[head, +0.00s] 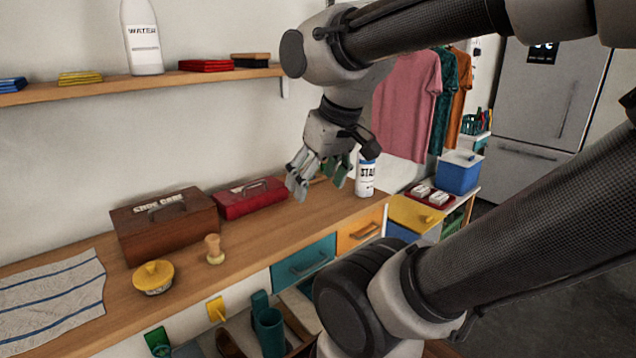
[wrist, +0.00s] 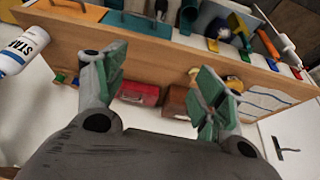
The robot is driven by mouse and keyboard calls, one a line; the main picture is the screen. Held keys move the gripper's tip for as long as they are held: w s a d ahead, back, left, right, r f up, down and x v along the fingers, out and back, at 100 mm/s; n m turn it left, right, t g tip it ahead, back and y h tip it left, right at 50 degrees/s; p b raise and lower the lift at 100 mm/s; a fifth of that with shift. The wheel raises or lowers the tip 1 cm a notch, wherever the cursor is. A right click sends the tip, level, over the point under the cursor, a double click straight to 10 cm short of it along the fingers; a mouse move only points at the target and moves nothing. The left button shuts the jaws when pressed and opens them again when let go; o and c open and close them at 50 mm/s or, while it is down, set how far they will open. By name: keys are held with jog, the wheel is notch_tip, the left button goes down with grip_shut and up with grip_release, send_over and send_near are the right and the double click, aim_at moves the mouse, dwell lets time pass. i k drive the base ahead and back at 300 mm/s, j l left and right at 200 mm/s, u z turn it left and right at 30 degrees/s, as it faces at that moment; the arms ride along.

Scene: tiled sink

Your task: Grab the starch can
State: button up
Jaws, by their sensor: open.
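The starch can is a white cylinder with dark lettering (head: 366,176). It stands upright on the wooden counter (head: 330,212) near its right end in the head view. In the wrist view the can (wrist: 22,48) is at the left edge, partly cut off. My gripper (head: 318,185) is open and empty above the counter, to the left of the can in the head view. In the wrist view its green-padded fingers (wrist: 165,95) are spread apart, and the can lies outside them to the left. Part of the can's top is hidden behind the gripper in the head view.
A red box (head: 250,199) and a brown shoe care box (head: 165,225) stand along the wall. A wooden-handled tool (head: 214,249) and a yellow-lidded bowl (head: 153,278) sit left. A blue cooler (head: 459,172) stands right.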

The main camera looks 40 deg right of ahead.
aim_at(364, 171)
jog(key=z, duration=1.3)
